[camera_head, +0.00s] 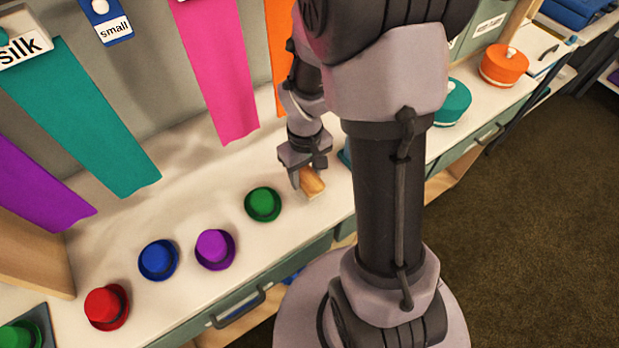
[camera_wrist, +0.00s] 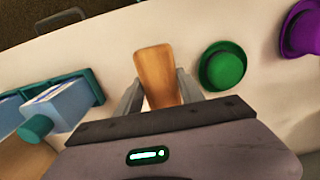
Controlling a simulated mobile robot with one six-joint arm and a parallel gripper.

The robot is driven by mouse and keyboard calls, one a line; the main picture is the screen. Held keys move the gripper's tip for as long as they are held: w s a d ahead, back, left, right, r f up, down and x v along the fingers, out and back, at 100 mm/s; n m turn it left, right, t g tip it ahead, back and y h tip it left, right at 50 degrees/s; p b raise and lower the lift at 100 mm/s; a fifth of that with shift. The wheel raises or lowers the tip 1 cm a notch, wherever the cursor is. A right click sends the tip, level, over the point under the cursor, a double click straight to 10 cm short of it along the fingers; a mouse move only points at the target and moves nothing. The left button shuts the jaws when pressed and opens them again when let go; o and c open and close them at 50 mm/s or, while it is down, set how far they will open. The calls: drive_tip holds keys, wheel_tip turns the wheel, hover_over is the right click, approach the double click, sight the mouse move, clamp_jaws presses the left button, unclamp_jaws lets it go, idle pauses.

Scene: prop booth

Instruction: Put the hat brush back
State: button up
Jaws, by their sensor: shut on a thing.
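The hat brush, a block of light brown wood, shows in the head view (camera_head: 313,184) and stands out between the fingers in the wrist view (camera_wrist: 155,70). My gripper (camera_head: 305,174) is shut on it; in the wrist view a grey finger of the gripper (camera_wrist: 157,92) is on each side of the wood. The brush is at the counter (camera_head: 190,293), to the right of the green hat (camera_head: 263,203). I cannot tell whether it touches the counter top. Its bristles are not clearly visible.
Purple (camera_head: 215,249), blue (camera_head: 158,259) and red (camera_head: 106,306) hats stand in a row leftward. A teal rack with pale blue boxes (camera_wrist: 66,105) is left of the gripper in the wrist view. Ribbons hang behind. Round teal (camera_head: 452,104) and orange (camera_head: 503,65) boxes stand right.

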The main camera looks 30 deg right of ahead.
sight(309, 177)
drive_tip(key=shift+w+d+f, duration=0.1)
drive_tip(key=shift+w+d, duration=0.3)
drive_tip(key=shift+d, duration=0.35)
drive_tip(key=shift+d+f, duration=0.15)
drive_tip(key=shift+f, duration=0.1)
drive_tip(key=shift+w+f+b, duration=0.1)
drive_tip(key=shift+f+b, duration=1.05)
drive_tip(key=shift+f, duration=0.3)
drive_tip(key=shift+f, duration=0.2)
drive_tip(key=o, duration=1.3)
drive_tip(key=shift+r, duration=0.1)
